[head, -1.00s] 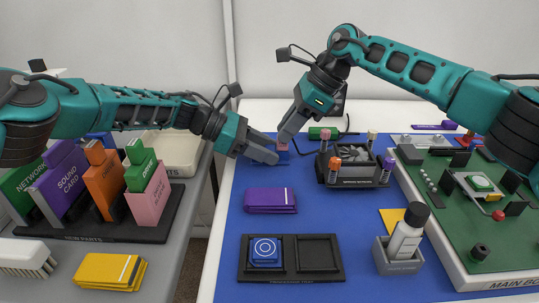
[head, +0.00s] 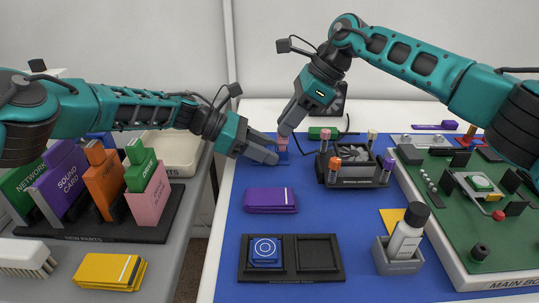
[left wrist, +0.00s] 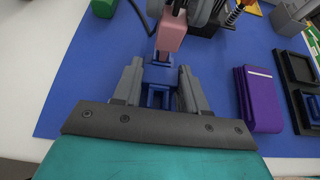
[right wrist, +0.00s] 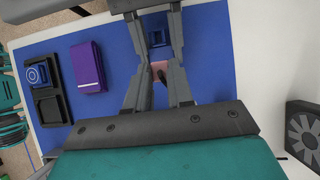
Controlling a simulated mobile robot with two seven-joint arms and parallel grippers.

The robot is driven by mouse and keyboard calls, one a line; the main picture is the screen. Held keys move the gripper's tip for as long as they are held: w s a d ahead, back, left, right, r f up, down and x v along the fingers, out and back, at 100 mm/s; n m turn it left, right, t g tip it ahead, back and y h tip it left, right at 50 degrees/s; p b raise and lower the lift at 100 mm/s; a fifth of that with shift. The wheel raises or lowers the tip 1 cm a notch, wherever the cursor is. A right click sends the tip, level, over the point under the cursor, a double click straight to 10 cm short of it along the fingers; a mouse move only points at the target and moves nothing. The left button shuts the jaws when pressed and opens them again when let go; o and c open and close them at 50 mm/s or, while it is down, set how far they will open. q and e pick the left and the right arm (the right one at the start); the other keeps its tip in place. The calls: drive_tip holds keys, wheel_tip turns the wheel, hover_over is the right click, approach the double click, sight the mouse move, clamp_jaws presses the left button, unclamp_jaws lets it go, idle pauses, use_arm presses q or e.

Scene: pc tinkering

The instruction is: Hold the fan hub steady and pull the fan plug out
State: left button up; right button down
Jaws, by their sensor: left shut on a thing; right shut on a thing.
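The fan hub is a small blue block (head: 282,157) standing on the blue mat; it also shows in the left wrist view (left wrist: 158,82) and the right wrist view (right wrist: 157,38). My left gripper (head: 275,152) is shut on it, one finger on each side. The fan plug is a pink block (head: 283,141) directly above the hub; it shows in the left wrist view (left wrist: 171,33) and the right wrist view (right wrist: 159,70). My right gripper (head: 284,132) is shut on the plug from above. I cannot tell whether the plug's lower end still touches the hub.
A dark holder with a fan and upright posts (head: 356,181) stands right of the hub. A purple block (head: 270,200) lies in front, with a black tray (head: 315,273) nearer. A green block (head: 322,133) and a dark cable lie behind. The green main board (head: 450,235) is at right.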

use_arm(q)
drive_tip(key=o, duration=1.3)
drive_tip(key=shift+c, duration=0.2)
use_arm(e)
wheel_tip(320, 180, up, 3)
drive_tip(key=shift+r, duration=0.2)
use_arm(q)
drive_tip(key=shift+a+r, duration=0.1)
drive_tip(key=v, duration=1.1)
drive_tip(key=shift+a+r, duration=0.2)
drive_tip(key=shift+a, duration=0.15)
